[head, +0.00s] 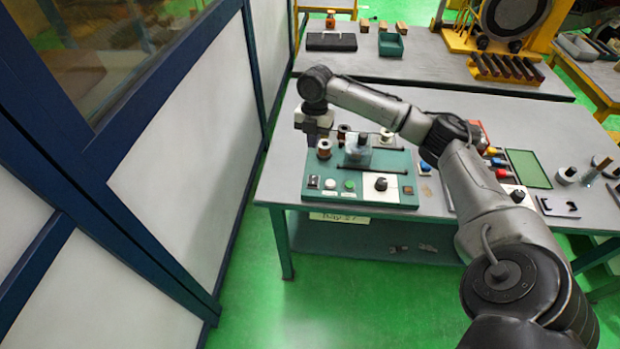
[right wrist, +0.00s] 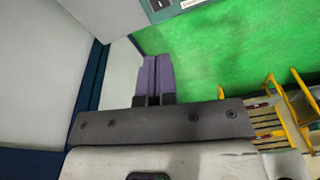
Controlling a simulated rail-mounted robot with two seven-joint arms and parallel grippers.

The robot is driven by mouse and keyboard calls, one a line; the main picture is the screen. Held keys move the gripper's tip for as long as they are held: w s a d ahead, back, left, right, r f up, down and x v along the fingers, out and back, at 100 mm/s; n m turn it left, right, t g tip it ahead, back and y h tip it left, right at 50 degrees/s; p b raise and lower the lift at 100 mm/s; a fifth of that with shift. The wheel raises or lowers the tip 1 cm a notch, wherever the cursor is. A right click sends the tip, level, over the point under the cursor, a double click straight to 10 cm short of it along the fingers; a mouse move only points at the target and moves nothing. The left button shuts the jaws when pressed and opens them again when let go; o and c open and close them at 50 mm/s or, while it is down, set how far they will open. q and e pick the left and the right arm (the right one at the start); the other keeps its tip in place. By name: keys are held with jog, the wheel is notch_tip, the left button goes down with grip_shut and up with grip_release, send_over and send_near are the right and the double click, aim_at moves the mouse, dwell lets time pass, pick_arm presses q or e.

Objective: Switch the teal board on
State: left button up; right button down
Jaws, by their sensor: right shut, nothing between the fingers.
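The teal board (head: 398,165) lies at the front left of the workbench in the head view. Its front strip carries a black rocker switch (head: 314,181), a white button (head: 330,183), a green button (head: 349,185) and a black knob (head: 381,184) on a white plate. Copper spools and a clear cover stand on its rear part. My right gripper (head: 311,143) is over the board's back left corner, shut and empty. In the right wrist view its purple fingers (right wrist: 157,62) are together, with a corner of the board (right wrist: 185,8) at the top edge. My left gripper is out of view.
A blue-framed partition (head: 180,160) runs close along the bench's left side. Coloured tools and a green mat (head: 528,168) lie to the right of the board. A second bench behind holds a green bin (head: 391,46). My right arm spans the bench.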

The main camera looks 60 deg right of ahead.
aim_at(313, 183)
jog(key=shift+n, duration=1.2)
jog(key=shift+f, duration=0.1)
jog(key=f, duration=0.4)
jog(key=a+f+b, duration=0.1)
jog(key=f, duration=0.7)
jog(key=shift+s+a+b, duration=0.3)
jog(key=shift+s+b, duration=0.1)
jog(key=shift+a+f, duration=0.1)
jog(key=shift+f, duration=0.8)
